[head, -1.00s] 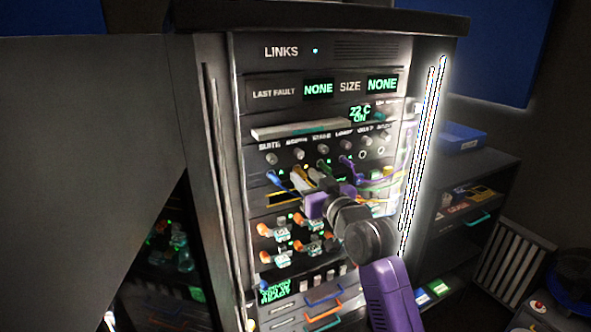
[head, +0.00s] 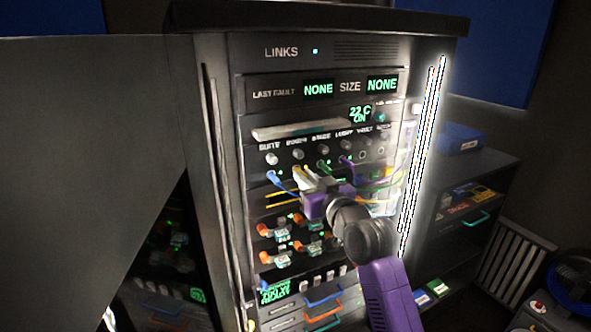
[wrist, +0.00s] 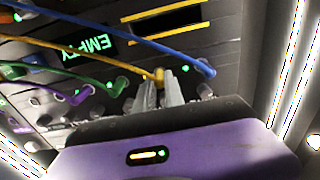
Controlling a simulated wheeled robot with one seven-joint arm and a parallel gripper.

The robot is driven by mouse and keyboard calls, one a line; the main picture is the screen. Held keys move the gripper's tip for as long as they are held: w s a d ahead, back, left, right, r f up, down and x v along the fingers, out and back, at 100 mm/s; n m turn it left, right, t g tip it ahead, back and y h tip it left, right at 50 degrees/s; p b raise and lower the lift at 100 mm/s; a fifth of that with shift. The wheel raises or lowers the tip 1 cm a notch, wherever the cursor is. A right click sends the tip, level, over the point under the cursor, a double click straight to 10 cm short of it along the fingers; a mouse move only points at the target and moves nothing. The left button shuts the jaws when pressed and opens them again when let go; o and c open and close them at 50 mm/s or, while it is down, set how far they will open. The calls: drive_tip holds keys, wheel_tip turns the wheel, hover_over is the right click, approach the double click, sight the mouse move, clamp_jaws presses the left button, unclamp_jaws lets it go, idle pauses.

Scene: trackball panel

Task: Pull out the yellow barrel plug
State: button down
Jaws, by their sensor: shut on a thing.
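The yellow barrel plug (wrist: 160,75) is at the end of a yellow cable that runs up and left across the wrist view. My gripper (wrist: 160,85) is shut on it, one grey finger on each side. The fingers hide most of the plug, and I cannot tell how deep it sits in its socket.
A blue plug (wrist: 206,68) is close to the right of the fingers. A green plug (wrist: 117,87) and a purple plug (wrist: 82,93) are to the left. Loose cables cross in front of the panel. Below my gripper, orange-capped connectors (head: 265,229) stick out.

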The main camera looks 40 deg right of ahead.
drive_tip(key=v, duration=0.7)
drive_tip(key=shift+p, duration=0.35)
idle(0.8)
idle(0.3)
